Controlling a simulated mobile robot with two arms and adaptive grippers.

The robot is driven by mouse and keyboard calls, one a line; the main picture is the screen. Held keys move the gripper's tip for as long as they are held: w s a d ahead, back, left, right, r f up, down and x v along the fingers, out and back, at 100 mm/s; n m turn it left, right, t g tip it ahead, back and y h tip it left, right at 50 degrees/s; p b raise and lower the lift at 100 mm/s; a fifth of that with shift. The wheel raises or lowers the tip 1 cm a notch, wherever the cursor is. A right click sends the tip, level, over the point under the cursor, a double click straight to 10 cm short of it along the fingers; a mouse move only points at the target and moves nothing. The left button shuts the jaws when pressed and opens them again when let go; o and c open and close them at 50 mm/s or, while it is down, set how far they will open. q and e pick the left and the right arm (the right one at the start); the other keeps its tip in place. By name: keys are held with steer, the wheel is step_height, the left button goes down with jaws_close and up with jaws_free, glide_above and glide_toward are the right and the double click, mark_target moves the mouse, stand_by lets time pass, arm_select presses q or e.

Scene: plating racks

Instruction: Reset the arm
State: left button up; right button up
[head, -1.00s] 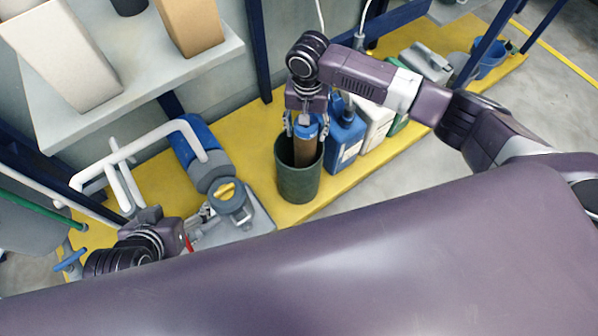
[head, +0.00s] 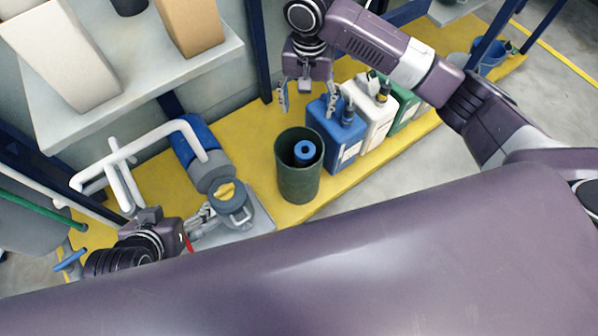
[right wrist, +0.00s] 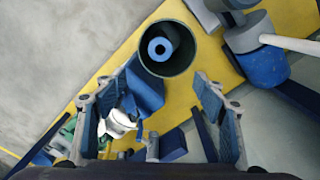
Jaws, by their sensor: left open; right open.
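My right gripper (head: 306,98) is open and empty, raised above and behind the dark green bin. In the right wrist view its two fingers (right wrist: 165,112) are spread apart with nothing between them. The bin (head: 298,182) stands upright on the yellow platform. A cylinder with a blue ring-shaped top (head: 305,150) stands inside the bin, and the right wrist view shows it there too (right wrist: 160,49). My left gripper (head: 203,222) is low at the left, open, near a grey pump fitting with a yellow cap (head: 226,194).
Blue (head: 337,137), white (head: 378,112) and green (head: 405,103) jugs stand in a row right of the bin. A shelf (head: 150,75) with boxes is at upper left. White pipes (head: 125,165) and a blue motor (head: 197,150) stand left of the bin.

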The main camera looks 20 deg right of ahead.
steer(key=shift+r, duration=0.7)
